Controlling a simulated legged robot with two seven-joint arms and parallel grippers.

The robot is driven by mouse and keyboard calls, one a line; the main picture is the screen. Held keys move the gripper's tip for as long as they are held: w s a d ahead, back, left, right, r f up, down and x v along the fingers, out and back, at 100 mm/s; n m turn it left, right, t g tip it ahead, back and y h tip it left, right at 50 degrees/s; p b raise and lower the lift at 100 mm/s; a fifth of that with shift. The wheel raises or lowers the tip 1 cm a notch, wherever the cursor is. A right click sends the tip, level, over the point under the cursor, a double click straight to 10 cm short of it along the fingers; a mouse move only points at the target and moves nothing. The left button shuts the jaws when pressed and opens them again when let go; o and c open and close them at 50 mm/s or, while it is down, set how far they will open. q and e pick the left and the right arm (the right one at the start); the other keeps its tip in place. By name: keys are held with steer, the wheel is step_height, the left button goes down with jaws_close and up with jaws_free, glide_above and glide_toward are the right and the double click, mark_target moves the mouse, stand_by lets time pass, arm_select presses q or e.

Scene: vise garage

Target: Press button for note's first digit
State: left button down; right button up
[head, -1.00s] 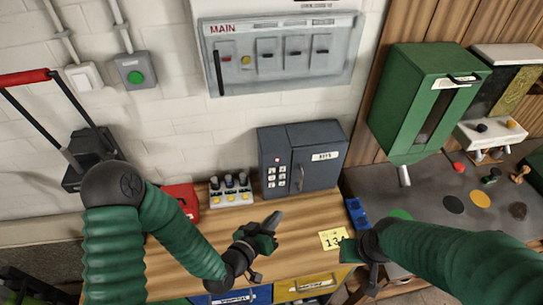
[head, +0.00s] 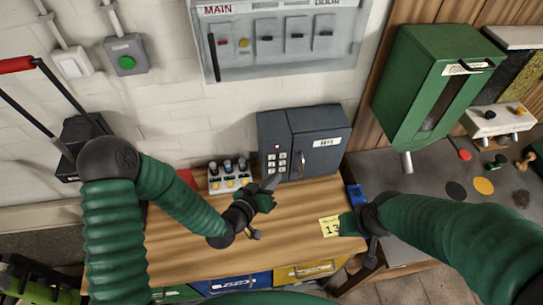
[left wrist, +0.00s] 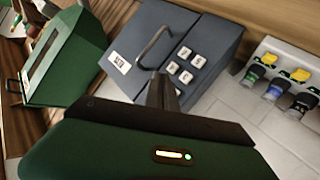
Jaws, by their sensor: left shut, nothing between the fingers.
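The dark grey key box (head: 321,150) stands at the back of the wooden bench. Its white-button keypad (head: 278,163) is on its left part and also shows in the left wrist view (left wrist: 183,64). My left gripper (head: 274,184) is shut and empty, its tip in front of and below the keypad. In the left wrist view its fingers (left wrist: 162,92) point at the box, apart from the buttons as far as I can tell. The yellow note (head: 329,227) shows "13"; my right gripper (head: 352,224) covers its right edge. Whether that gripper grips it is unclear.
A green cabinet (head: 425,85) hangs at right. The bench front is mostly clear.

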mark_target(272, 157)
arm_select(q)
steer(key=w, duration=0.4)
steer(key=shift+a, duration=0.4)
steer(key=shift+s+r, duration=0.1)
steer(key=shift+s, duration=0.05)
stand_by(1.5)
steer(key=shift+w, duration=0.4)
steer(key=shift+w+a+b, duration=0.15)
steer(key=shift+w+b, duration=0.2)
steer(key=shift+w, duration=0.15)
stand_by(0.6)
steer(key=shift+s, duration=0.9)
